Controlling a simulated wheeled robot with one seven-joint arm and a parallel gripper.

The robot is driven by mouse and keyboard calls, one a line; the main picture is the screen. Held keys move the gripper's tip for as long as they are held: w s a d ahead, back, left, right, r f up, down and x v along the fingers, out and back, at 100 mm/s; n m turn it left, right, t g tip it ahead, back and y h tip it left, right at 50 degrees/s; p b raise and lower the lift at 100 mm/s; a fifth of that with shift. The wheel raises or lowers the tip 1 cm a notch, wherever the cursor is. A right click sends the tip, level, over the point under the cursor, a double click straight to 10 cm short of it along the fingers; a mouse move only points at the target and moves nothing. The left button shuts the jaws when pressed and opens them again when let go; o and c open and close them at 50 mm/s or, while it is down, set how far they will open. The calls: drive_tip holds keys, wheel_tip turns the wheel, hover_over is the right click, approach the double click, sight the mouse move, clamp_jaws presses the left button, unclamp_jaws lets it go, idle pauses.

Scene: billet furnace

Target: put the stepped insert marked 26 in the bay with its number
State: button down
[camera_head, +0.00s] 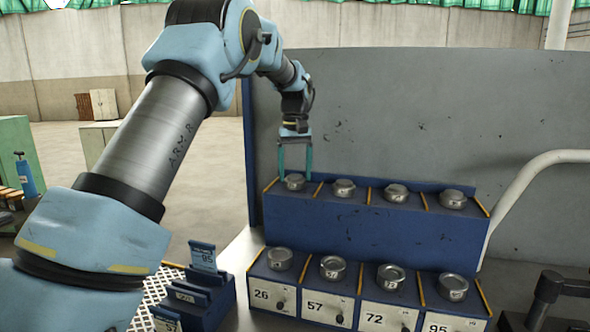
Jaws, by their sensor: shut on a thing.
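My gripper (295,178) reaches down to the upper shelf, its two teal fingers shut on a round grey metal stepped insert (295,183) at the shelf's left end. The marking on this insert is too small to read. Three similar inserts stand in a row to its right, the nearest being this one (343,188). The bay marked 26 (262,294) is the leftmost of the lower row. A metal insert (280,258) stands on top at that bay; its marking is not readable.
The lower row also has bays marked 57 (315,306), 72 (375,317) and 95 (438,322), each with a metal piece on top. A blue card rack (205,303) stands to the left. A pale curved rail (525,185) is at the right.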

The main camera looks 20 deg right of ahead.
unclamp_jaws()
drive_tip(key=shift+f, duration=0.15)
